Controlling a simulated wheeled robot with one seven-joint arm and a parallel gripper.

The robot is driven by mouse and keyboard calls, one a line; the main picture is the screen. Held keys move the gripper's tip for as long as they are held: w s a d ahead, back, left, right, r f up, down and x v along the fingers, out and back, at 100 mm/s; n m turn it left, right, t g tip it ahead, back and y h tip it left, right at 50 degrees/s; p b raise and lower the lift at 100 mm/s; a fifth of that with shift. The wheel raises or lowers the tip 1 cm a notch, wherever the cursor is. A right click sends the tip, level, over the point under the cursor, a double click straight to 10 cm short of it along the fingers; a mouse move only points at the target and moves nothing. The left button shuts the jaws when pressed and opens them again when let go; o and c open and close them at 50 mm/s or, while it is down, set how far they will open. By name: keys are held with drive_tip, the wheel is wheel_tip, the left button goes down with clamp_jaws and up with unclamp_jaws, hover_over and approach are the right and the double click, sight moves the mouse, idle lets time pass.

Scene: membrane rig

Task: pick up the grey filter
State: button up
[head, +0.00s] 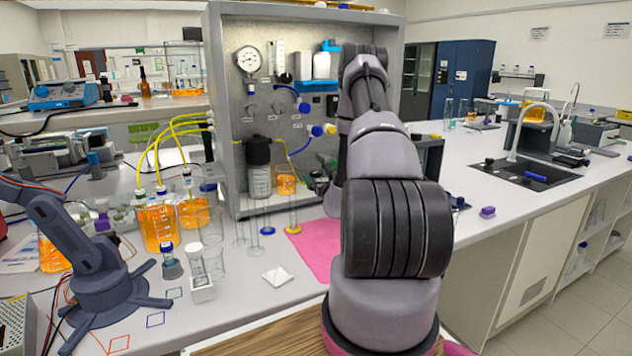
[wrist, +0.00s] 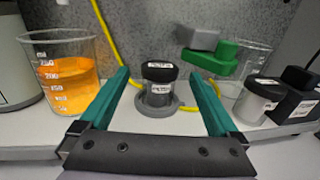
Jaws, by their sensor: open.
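In the wrist view, a small dark grey cylinder with a black cap and a white label, which looks like the grey filter (wrist: 159,91), stands upright in a grey ring (wrist: 158,110) on a pale surface. Its label is too small to read. My gripper (wrist: 160,75) is open, with its two green fingers to the left and right of the filter in the picture. Nothing is held between them, and I cannot tell how far the tips are from it. In the head view my own arm hides most of this spot.
In the wrist view, a beaker of orange liquid (wrist: 67,85) stands left of the fingers. Right are a green piece (wrist: 212,60) with a grey block (wrist: 204,39), a black-capped clear container (wrist: 258,101) and black blocks (wrist: 296,98). A yellow tube (wrist: 102,25) runs behind.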

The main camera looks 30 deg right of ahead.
drive_tip(key=shift+w, duration=0.35)
drive_tip(key=c, duration=1.5)
drive_tip(key=shift+s+d+r, duration=0.1)
drive_tip(key=shift+r, duration=0.15)
